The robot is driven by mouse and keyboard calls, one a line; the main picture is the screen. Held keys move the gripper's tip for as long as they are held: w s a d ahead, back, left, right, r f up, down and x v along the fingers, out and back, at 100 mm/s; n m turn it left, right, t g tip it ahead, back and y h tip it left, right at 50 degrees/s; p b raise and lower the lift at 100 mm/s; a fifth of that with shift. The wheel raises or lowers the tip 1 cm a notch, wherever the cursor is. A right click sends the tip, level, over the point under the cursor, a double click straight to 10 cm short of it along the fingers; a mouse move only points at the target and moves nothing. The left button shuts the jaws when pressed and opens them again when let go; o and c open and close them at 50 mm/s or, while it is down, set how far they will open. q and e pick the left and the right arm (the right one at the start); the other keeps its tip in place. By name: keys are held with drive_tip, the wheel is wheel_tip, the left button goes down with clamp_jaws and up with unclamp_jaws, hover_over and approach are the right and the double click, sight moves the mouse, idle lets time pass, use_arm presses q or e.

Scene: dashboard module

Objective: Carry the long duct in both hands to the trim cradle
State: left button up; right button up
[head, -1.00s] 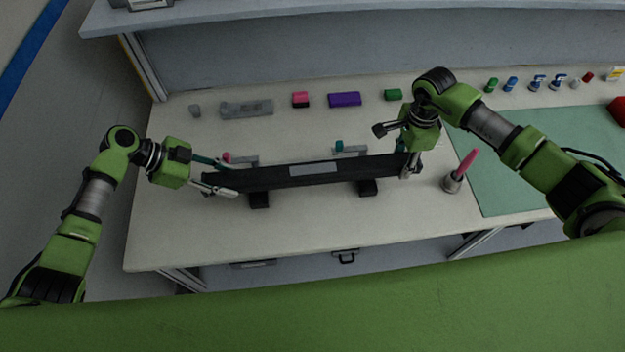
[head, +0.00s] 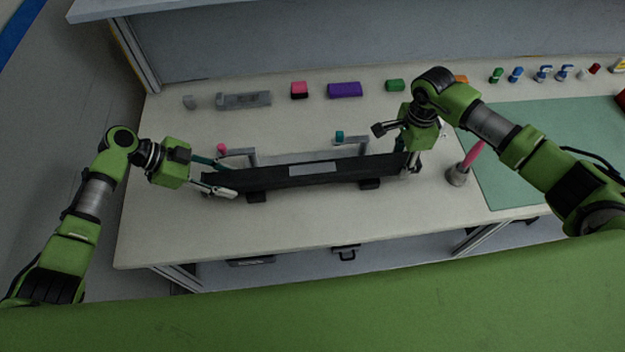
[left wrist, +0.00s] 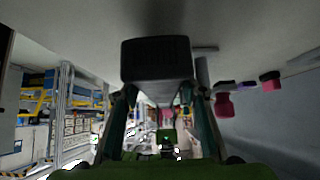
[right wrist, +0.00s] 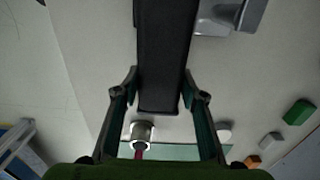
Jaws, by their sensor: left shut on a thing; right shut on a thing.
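The long black duct (head: 262,178), with a pale label on its upper face, lies roughly level across the head view. My left gripper (head: 222,189) is shut on its left end; the end fills the jaws in the left wrist view (left wrist: 158,60). My right gripper (head: 413,165) is shut on its right end; the right wrist view shows the duct (right wrist: 163,65) between the fingers. The grey fixture, likely the trim cradle (head: 318,155), with pink and teal knobs, is just behind the duct and partly hidden by it. I cannot tell the height between them.
Two black blocks (head: 257,197) (head: 370,184) show under the duct; contact is unclear. A metal cup (head: 458,175) with a pink-handled tool stands right of my right gripper. A purple block (head: 344,89) and other small parts line the back. The table front is clear.

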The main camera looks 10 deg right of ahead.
use_arm(q)
drive_tip(key=shift+f, duration=0.45)
use_arm(e)
drive_tip(key=shift+f, duration=0.45)
use_arm(q)
drive_tip(key=o, duration=1.4)
drive_tip(key=shift+r, duration=0.2)
use_arm(e)
drive_tip(key=o, duration=1.4)
drive_tip(key=shift+s+r, duration=0.1)
drive_tip(key=shift+r, duration=0.1)
use_arm(q)
drive_tip(key=shift+s, duration=0.1)
use_arm(e)
drive_tip(key=shift+r, duration=0.1)
use_arm(q)
drive_tip(key=v, duration=1.2)
use_arm(e)
wheel_tip(320, 180, up, 12)
